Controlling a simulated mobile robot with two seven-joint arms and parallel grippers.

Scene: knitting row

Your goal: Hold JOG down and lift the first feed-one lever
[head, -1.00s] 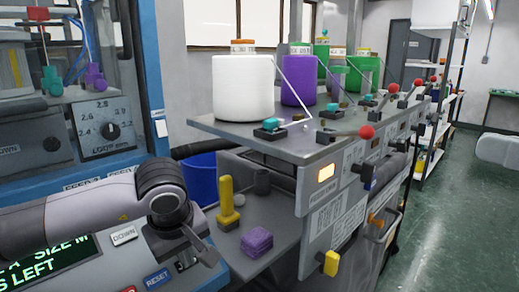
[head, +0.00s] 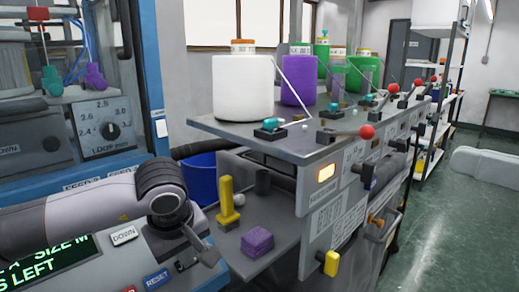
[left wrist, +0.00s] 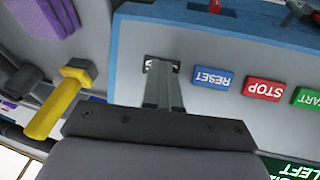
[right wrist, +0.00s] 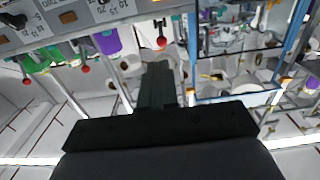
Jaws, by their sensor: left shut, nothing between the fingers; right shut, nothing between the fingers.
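My left gripper (head: 190,258) points down at the machine's front panel. In the left wrist view its shut fingers (left wrist: 158,68) are over a small control beside the blue RESET button (left wrist: 212,77). The fingers cover most of that control, so I cannot read JOG on it or tell whether it is pressed. My right gripper (right wrist: 157,72) is shut and empty in the right wrist view, apart from the red-knobbed levers (right wrist: 161,42).
A yellow-handled tool (head: 226,195) and a purple block (head: 257,241) are on the lower shelf. White (head: 243,88) and purple (head: 297,80) yarn cones stand on the upper shelf. A yellow tab (head: 331,262) sticks out low on the stand.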

